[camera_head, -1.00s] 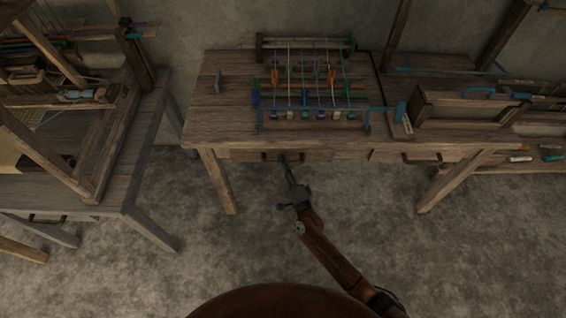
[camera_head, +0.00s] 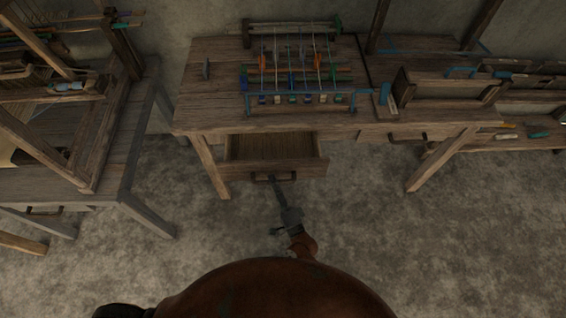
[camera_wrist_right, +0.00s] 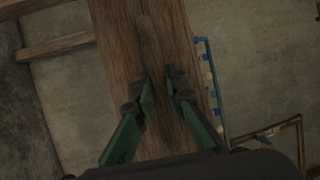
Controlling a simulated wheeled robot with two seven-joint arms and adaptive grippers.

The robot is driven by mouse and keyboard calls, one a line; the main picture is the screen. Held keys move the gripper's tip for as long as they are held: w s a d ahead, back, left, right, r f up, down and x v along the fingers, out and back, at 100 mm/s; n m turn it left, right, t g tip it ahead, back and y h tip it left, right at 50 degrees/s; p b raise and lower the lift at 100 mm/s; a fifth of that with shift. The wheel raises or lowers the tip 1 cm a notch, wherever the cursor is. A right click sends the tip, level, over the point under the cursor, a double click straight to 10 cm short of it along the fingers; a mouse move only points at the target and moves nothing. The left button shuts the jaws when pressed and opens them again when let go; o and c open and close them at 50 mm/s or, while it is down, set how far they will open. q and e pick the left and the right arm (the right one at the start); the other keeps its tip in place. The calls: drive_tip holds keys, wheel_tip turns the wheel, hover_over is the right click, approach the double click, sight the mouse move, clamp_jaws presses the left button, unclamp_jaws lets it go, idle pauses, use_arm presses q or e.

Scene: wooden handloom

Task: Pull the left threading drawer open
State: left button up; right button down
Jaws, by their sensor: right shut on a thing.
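The left threading drawer (camera_head: 308,167) stands pulled out below the front of the loom table, its empty wooden inside showing from above in the head view. Its dark handle (camera_head: 262,178) is on the drawer front. My right gripper (camera_head: 275,184) is at this handle and shut on it. The wrist view shows the two green fingers of my right gripper (camera_wrist_right: 167,92) against a wooden board; the handle between them is too dark to make out there. My left gripper is not in view.
The loom table (camera_head: 205,112) carries a small threading frame (camera_head: 300,97) with coloured pegs. A second drawer handle (camera_head: 408,137) sits at the right, its drawer shut. Another wooden table (camera_head: 125,180) stands at the left. The floor in front is clear.

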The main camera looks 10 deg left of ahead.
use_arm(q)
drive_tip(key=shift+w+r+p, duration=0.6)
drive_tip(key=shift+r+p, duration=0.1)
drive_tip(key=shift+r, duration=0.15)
use_arm(e)
drive_tip(key=s+d, duration=0.1)
drive_tip(key=s, duration=0.8)
drive_tip(key=shift+d, duration=0.2)
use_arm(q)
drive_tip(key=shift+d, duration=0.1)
use_arm(e)
drive_tip(key=c, duration=1.9)
unclamp_jaws()
drive_tip(key=shift+w, duration=0.1)
drive_tip(key=shift+c, duration=0.2)
drive_tip(key=v, duration=1.2)
drive_tip(key=shift+f, duration=0.15)
